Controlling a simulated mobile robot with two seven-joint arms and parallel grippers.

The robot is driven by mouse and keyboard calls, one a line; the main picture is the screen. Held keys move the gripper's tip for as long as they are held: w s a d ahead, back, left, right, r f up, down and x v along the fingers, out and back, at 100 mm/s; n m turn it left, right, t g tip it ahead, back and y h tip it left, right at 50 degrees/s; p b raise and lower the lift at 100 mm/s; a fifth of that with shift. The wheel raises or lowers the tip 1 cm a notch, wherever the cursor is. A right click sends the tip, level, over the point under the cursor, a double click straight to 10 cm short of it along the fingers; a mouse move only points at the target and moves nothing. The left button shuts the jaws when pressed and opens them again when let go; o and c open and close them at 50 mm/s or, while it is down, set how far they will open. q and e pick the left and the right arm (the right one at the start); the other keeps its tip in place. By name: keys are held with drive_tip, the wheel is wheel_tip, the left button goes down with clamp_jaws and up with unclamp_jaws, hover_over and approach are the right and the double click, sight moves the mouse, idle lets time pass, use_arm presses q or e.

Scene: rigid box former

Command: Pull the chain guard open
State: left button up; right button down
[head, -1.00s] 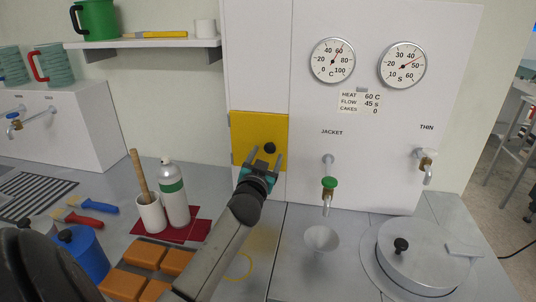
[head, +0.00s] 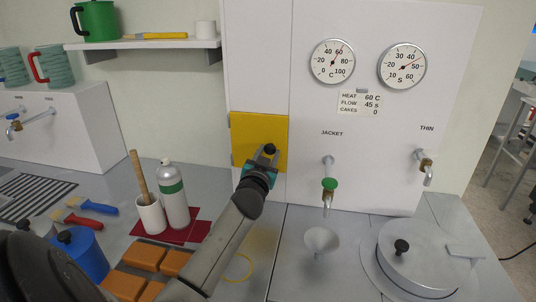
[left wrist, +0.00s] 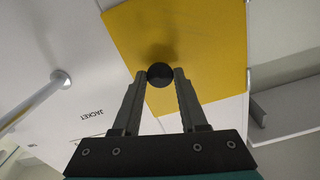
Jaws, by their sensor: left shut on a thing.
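The chain guard (head: 245,130) is a yellow square panel on the white cabinet front in the head view, and it lies flat against the cabinet. It also fills the upper middle of the left wrist view (left wrist: 205,40). Its round black knob (left wrist: 160,75) sits between my left fingertips. My left gripper (head: 265,157) is shut on the knob, with one finger on each side of it. In the head view the gripper covers the lower right part of the panel. My right gripper is not in view.
A green-handled tap (head: 329,184) and a white funnel (head: 321,240) are right of my left arm. A lidded round pot (head: 425,262) stands farther right. A spray can (head: 173,195) and a white cup (head: 150,215) stand to the left, near orange blocks (head: 145,256).

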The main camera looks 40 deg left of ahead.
use_arm(q)
clamp_jaws()
idle(0.8)
